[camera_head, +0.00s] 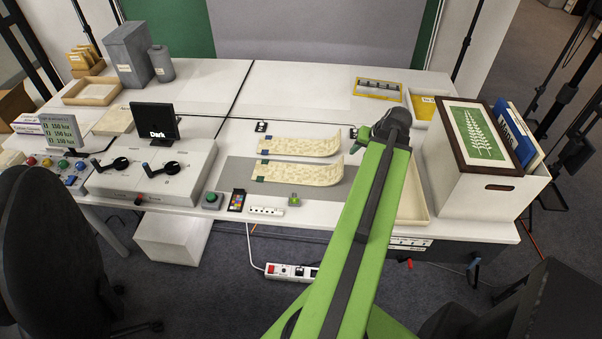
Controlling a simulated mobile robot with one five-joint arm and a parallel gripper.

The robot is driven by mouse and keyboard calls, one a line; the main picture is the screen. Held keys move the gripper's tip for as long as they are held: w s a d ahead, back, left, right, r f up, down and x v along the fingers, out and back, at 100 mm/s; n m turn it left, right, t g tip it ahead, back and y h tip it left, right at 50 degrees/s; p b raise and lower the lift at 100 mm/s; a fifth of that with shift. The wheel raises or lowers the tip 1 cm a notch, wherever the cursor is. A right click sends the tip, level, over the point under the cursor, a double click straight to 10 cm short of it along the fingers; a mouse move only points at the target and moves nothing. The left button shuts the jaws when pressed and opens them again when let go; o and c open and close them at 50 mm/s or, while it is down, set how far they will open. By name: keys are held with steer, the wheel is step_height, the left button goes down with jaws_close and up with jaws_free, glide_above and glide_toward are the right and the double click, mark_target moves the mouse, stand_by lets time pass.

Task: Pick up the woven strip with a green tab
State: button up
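Two cream woven strips lie side by side on the desk, left of my arm. My gripper (361,137) is partly seen at the end of my green arm, beyond and right of the strips, apart from both. Its fingers are too small and hidden to tell whether they are open.
A white box (463,184) with a framed fern picture (480,133) stands at right. A control console (150,170) and dark screen (155,123) stand left. A green button (212,199), colour card (237,200) and power strip (266,211) line the front edge. The back middle is mostly clear.

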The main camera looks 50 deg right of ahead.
steer(key=b, duration=1.1)
glide_toward(342, 166)
steer(key=s+a+x, duration=0.1)
steer(key=x, duration=0.4)
steer(key=b+x, duration=0.1)
steer(key=x, duration=0.1)
steer(key=b+x, duration=0.2)
steer(key=d+b+x, duration=0.1)
steer(key=x, duration=0.1)
steer(key=shift+w+f+b, duration=0.1)
steer(key=shift+w+b, duration=0.2)
steer(key=shift+b, duration=0.05)
jaws_close()
